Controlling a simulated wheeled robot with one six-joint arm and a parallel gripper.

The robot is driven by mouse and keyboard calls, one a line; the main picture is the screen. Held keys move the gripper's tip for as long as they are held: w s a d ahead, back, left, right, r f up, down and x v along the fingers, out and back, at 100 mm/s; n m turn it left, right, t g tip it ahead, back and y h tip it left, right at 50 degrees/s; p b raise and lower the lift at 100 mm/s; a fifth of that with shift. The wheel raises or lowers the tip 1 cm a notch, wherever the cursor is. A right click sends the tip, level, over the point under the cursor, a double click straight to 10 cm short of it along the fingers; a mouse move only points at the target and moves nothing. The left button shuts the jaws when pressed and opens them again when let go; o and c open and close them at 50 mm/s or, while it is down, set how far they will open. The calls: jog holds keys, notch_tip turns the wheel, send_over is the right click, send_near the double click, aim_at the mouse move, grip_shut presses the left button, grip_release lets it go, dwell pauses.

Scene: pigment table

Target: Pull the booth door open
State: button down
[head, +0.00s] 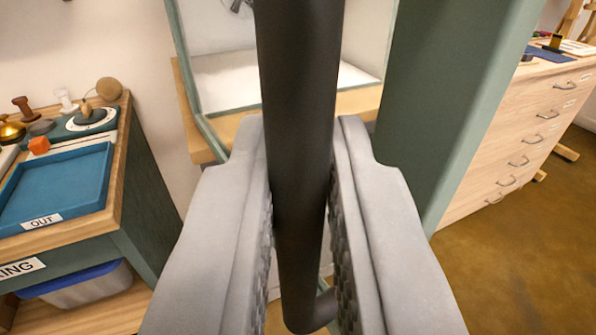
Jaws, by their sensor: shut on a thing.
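A dark, upright bar handle (300,60) runs down the middle of the head view. My gripper (301,165) has its two grey, ridged fingers on either side of the bar and is shut on it. The bar's lower end bends into a short mount near the bottom of the view. Behind it is the booth (222,82), with a pale interior and green framing. A broad green panel (450,90) stands to the right of the handle. I cannot tell whether it is the door or the booth's side. My fingers and the bar hide much of the booth front.
A bin (85,285) sits below. At right stands a wooden drawer cabinet (520,140). Brown floor (530,250) is clear at lower right.

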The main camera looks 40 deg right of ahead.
jog(key=shift+w+a+r+h, duration=0.1)
jog(key=shift+w+a+h, duration=0.2)
jog(key=shift+a, duration=0.3)
jog(key=c, duration=1.6)
grip_release()
jog(key=shift+d, duration=0.1)
jog(key=shift+o, duration=0.2)
jog(key=v, duration=1.7)
jog(key=shift+a+r, duration=0.2)
jog(key=shift+a, duration=0.1)
jog(key=shift+s+a, duration=0.1)
